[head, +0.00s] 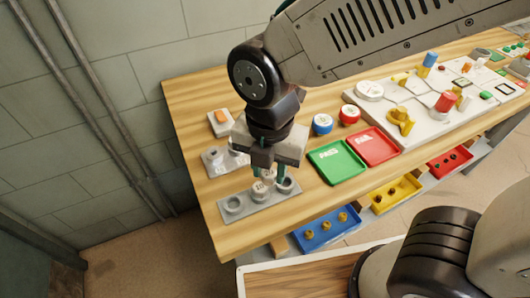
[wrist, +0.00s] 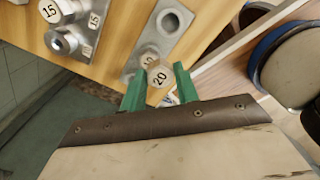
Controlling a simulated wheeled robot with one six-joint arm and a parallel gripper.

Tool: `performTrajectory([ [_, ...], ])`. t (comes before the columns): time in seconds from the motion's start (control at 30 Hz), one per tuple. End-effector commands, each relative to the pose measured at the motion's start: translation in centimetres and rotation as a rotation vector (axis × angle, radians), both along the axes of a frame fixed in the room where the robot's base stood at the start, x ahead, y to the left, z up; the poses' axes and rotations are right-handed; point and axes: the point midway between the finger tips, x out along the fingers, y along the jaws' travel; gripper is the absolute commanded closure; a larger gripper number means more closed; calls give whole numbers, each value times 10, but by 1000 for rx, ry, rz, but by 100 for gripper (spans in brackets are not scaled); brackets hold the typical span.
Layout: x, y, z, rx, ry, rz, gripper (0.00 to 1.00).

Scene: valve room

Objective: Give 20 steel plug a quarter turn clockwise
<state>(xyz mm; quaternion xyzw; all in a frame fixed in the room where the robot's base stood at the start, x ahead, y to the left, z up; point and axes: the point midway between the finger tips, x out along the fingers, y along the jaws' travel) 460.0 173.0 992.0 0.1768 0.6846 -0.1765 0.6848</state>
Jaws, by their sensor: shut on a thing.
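The 20 steel plug (wrist: 159,75) shows in the wrist view as a six-sided head with a pale top marked 20. My gripper (wrist: 160,82) has its two green fingers on either side of the plug and is shut on it. In the head view, my gripper (head: 268,174) points down over the grey plate (head: 258,208) at the table's near left corner. The plate has an open round socket (wrist: 170,21) beside the plug. The fingers partly hide the plug's lower part, so I cannot tell how deep it sits.
Coloured bins (head: 327,230) sit below the table edge.

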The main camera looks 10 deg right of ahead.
Motion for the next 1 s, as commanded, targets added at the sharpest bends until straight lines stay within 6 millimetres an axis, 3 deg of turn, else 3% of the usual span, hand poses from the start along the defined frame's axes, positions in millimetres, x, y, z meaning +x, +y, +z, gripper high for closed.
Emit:
performTrajectory([
  [1.0, 28, 0, -4, 0, 0, -1, 100],
])
